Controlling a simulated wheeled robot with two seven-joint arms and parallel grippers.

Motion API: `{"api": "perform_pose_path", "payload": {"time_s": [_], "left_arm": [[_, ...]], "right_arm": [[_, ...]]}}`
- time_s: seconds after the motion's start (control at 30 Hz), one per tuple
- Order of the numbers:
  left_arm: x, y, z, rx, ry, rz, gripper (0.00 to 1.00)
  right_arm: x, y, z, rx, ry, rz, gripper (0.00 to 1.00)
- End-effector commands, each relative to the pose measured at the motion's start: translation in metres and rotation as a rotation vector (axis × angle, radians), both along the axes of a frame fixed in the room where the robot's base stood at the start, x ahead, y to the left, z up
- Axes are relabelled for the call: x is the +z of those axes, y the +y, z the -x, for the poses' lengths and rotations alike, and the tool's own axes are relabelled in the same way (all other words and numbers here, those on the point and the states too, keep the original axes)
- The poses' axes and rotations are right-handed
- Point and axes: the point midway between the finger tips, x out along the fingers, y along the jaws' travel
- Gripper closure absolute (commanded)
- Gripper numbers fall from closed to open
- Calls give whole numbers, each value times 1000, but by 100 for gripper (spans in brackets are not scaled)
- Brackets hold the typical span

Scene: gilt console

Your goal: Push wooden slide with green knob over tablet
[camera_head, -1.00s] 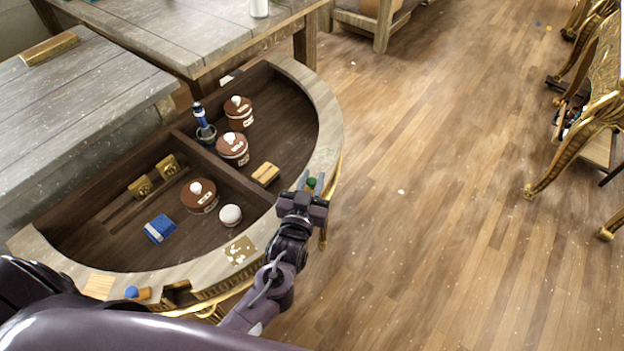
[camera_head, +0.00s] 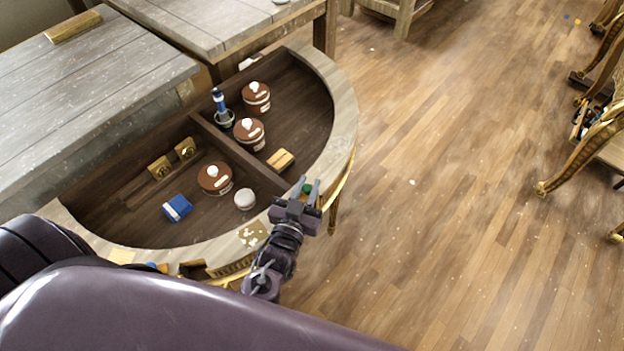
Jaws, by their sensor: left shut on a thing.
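My left gripper (camera_head: 307,190) is shut on the green knob (camera_head: 307,188) at the right front of the curved console's rim. The knob shows as a small green patch between the fingers. The wooden slide under it is hidden by my gripper, so I cannot see its edges. The tablet (camera_head: 252,234), a tan square with white patches, lies on the front rim, to the left of my gripper and nearer to me. Its face is uncovered, with a gap between it and the gripper. My right gripper is not in view.
The sunken console tray (camera_head: 150,225) holds brown lidded jars (camera_head: 214,178), a white round jar (camera_head: 245,199), a blue block (camera_head: 177,207), a wooden block (camera_head: 281,160) and a blue bottle (camera_head: 219,102). Grey tables (camera_head: 95,85) stand behind. Open floor (camera_head: 440,220) lies right.

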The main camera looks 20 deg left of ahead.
Motion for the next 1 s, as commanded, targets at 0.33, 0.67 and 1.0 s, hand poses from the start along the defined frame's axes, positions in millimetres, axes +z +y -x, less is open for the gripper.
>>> {"api": "perform_pose_path", "payload": {"time_s": [0.33, 0.67, 1.0], "left_arm": [[-2, 0, 1, 1, 3, -3, 59], [-3, 0, 14, 1, 5, -2, 59], [-3, -3, 68, 1, 4, -2, 59]], "right_arm": [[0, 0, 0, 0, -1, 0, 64], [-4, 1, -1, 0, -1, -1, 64], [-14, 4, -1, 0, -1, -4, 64]]}}
